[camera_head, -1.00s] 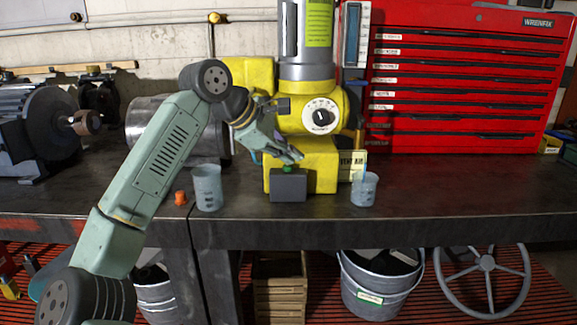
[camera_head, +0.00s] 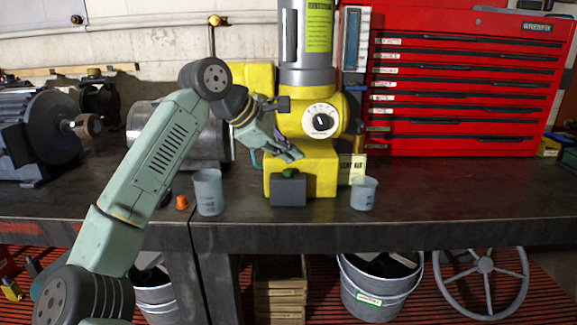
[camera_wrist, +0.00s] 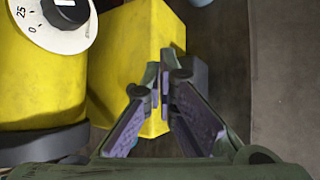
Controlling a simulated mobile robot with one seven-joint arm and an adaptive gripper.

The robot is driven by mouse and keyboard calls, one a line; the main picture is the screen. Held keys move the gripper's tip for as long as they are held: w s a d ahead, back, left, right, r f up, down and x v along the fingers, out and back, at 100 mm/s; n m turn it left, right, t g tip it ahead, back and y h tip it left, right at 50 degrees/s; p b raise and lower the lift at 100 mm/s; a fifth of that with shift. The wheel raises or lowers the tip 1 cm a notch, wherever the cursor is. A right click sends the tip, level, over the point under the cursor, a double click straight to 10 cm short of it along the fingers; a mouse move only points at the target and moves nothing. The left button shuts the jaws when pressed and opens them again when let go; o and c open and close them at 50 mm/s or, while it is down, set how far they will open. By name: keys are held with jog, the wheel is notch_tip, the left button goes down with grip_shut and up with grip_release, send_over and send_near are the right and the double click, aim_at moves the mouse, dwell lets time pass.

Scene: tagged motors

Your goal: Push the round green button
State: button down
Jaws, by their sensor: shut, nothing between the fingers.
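The round green button (camera_head: 289,173) sits on top of a small dark grey box (camera_head: 289,191) on the bench, in front of the yellow machine. My gripper (camera_head: 297,156) is shut and empty, its fingertips just above the button and slightly to its right in the head view. A small gap seems to show between them. In the wrist view, my gripper's fingertips (camera_wrist: 164,88) are together over the yellow machine base, and a part of the grey box (camera_wrist: 201,72) shows behind them. The button itself is not visible there, apparently hidden by the fingers.
The yellow machine (camera_head: 252,78) with a white dial (camera_head: 321,121) stands close behind my gripper. Translucent cups stand left (camera_head: 208,192) and right (camera_head: 364,194) of the box. An orange piece (camera_head: 182,202) lies at left. The bench front right is clear.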

aim_at(289, 172)
notch_tip(289, 172, up, 6)
jog(key=p, duration=0.5)
jog(key=c, duration=2.4)
grip_release()
